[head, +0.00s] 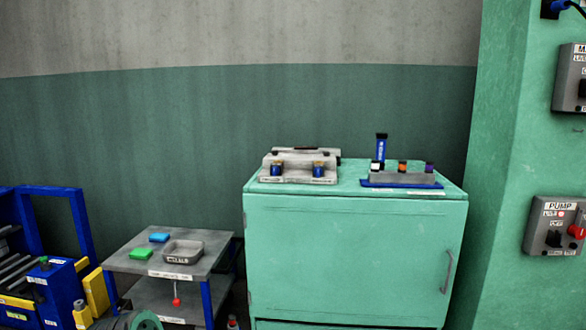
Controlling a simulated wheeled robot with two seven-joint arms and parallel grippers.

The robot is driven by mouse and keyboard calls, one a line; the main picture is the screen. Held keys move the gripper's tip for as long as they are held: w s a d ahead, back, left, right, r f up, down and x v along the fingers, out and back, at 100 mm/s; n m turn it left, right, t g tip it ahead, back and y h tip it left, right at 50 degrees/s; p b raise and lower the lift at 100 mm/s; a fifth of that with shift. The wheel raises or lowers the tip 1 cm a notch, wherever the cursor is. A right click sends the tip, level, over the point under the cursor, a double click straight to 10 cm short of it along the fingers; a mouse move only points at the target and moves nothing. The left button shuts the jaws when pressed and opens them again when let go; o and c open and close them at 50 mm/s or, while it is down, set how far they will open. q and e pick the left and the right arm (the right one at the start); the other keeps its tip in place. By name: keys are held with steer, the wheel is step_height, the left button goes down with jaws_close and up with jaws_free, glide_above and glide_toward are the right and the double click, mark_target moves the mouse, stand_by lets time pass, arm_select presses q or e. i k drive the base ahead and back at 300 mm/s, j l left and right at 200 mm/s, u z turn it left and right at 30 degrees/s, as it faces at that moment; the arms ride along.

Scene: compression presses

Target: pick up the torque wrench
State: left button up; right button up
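A grey cradle (300,172) stands on top of the green cabinet (350,250), toward its left side. A thin dark bar (310,150) lies along the back of the cradle. It may be the torque wrench, but it is too small to tell for sure. Two small blue pieces with yellowish tops (319,169) sit at the front of the cradle. Neither of my grippers is in view.
On the cabinet's right, a blue-based rack (402,180) holds small coloured-cap items, with a blue upright piece (381,148) behind. A low grey cart (205,252) with a tray (183,252) stands left. A pump control box (555,228) hangs on the right.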

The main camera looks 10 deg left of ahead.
mark_target(382, 137)
steer(key=i+l+u, duration=0.25)
steer(key=i, duration=0.25)
steer(key=i+l+u, duration=0.25)
steer(key=i, duration=0.2)
